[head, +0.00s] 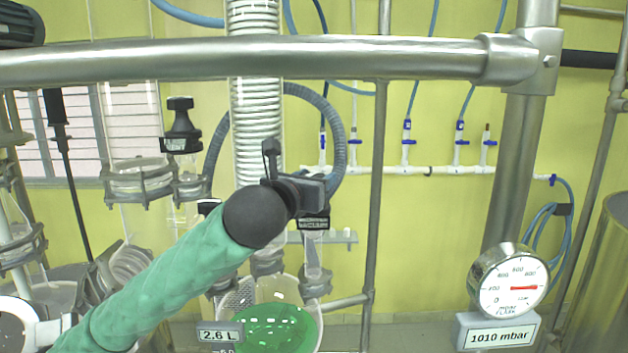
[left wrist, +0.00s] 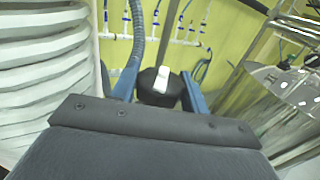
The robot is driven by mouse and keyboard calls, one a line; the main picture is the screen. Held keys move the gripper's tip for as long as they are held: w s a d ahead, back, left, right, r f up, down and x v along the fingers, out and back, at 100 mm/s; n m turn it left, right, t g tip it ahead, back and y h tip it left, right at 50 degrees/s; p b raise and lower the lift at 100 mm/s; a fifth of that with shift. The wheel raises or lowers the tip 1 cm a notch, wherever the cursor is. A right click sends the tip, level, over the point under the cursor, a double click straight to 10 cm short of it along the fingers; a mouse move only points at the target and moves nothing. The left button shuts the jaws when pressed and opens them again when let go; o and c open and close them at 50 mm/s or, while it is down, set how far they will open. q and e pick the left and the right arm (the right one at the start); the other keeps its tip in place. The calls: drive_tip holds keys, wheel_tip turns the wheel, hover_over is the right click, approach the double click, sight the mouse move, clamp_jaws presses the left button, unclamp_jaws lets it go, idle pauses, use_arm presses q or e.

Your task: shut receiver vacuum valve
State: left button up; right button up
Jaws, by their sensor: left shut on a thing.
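My left gripper (head: 312,192) reaches in from the lower left on its green-sleeved arm, just above a small dark label (head: 313,223) that appears to end in "VACUUM". In the left wrist view its two blue fingers (left wrist: 160,92) are shut on the black knob of the receiver vacuum valve (left wrist: 152,95), one on each side. A white mark (left wrist: 162,78) shows on the knob. In the head view the gripper hides most of the knob. The round gauge (head: 508,284) has a red needle, and its display (head: 497,336) reads 1010 mbar. My right gripper is not in view.
A thick metal rail (head: 400,58) crosses above the arm. A white coiled glass column (head: 255,110) stands behind the gripper. The flask below holds green liquid (head: 265,328), labelled 2.6 L. A thin upright rod (head: 377,180) stands to the right.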

use_arm(q)
drive_tip(key=shift+h, duration=0.3)
drive_tip(key=o, duration=1)
drive_tip(key=shift+a+r, duration=0.1)
